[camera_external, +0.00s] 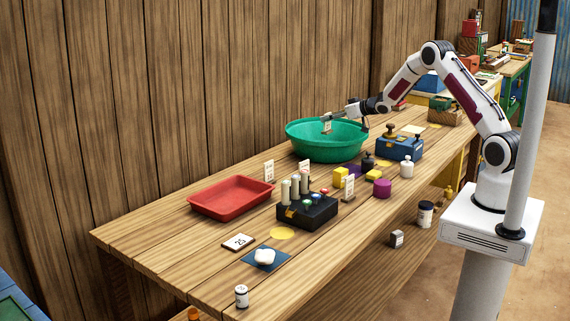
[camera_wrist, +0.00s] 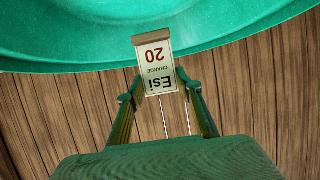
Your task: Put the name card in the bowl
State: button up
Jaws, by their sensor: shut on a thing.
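The name card (camera_wrist: 158,68), a small whitish card marked "Esi", "CHANGE" and "20", is held between the fingertips of my gripper (camera_wrist: 160,92) in the wrist view. In the external view the card (camera_external: 327,128) hangs from my gripper (camera_external: 328,117) over the far left part of the green bowl (camera_external: 327,150). The bowl's green wall also fills the top of the wrist view (camera_wrist: 60,45). My gripper is shut on the card. I cannot tell whether the card's lower end touches the bowl.
A red tray (camera_external: 232,197) lies left of the bowl. A black box (camera_external: 307,212) with several pegs and a blue box (camera_external: 400,147) with knobs stand nearby. Other upright cards (camera_external: 350,186) stand on the wooden table (camera_external: 180,239). A plank wall rises behind.

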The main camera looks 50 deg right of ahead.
aim_at(330, 131)
jog(key=o, duration=1.3)
jog(key=shift+r, duration=0.15)
notch_tip(330, 131, up, 7)
jog(key=shift+f, duration=0.15)
dwell(0.8)
